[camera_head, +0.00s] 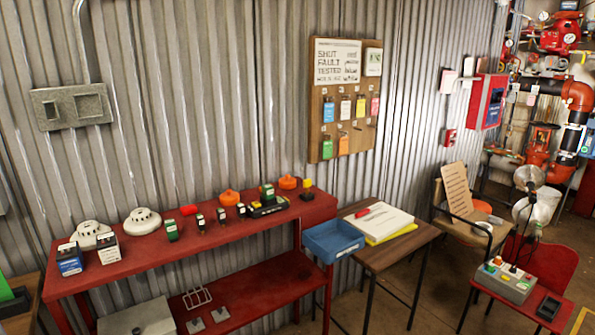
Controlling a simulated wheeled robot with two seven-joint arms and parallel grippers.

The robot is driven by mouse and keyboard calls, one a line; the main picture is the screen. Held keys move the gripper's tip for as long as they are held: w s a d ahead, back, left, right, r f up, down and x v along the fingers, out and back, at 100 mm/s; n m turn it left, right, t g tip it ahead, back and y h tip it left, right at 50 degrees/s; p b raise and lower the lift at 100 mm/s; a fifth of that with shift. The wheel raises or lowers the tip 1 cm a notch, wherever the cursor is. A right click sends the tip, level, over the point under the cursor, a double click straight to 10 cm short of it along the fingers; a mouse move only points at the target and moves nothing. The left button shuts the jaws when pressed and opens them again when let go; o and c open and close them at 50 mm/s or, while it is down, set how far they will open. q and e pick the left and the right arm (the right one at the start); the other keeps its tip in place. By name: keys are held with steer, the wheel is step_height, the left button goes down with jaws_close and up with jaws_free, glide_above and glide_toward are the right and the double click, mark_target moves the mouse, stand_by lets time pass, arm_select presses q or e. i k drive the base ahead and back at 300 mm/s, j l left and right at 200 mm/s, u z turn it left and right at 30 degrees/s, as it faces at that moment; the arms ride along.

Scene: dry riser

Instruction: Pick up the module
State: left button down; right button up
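Several small box-shaped parts that could be the module stand on the red bench (150,257); I cannot tell which one is meant. A green block (171,229) and small black-and-white pieces (222,215) stand along the middle. A green-topped block (267,193) sits on a black base (268,208) towards the right end. Neither of my grippers is in view.
White domed detectors (143,221) and orange round parts (229,197) share the bench. A blue tray (333,240) and a white pad (378,219) lie on the brown table (400,248). A grey control box (508,281) stands at right. A tag board (345,100) hangs behind.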

mark_target(267, 188)
steer(key=i+l+u, duration=0.2)
steer(key=i, duration=0.85)
steer(key=j, duration=0.1)
